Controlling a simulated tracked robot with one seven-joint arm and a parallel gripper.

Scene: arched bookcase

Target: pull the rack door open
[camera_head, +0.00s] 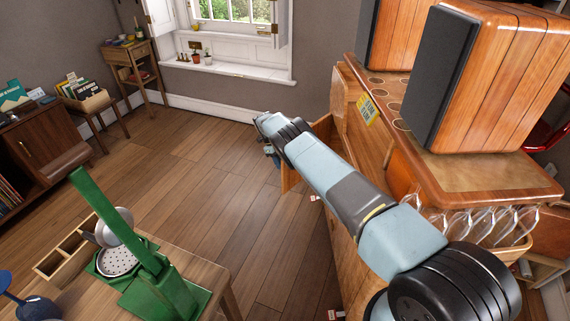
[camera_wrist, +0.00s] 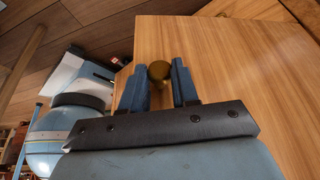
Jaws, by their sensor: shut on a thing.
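The wooden rack (camera_head: 375,138) stands at the right in the head view, with my arm reaching along its front. A wooden panel, which looks like the rack door (camera_head: 322,127), stands out from the rack's front, mostly hidden behind my arm. In the wrist view the door (camera_wrist: 235,65) fills much of the picture, with a round brass knob (camera_wrist: 159,71) on it. My gripper (camera_wrist: 160,84) has its two blue fingers on either side of the knob and is shut on it. In the head view the fingertips are largely hidden by the wrist.
Large wooden speakers (camera_head: 485,75) stand on the rack top, and glasses (camera_head: 480,222) hang below its near edge. A small table with a green press (camera_head: 165,285) is at the lower left. Open floor (camera_head: 190,150) lies left of my arm.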

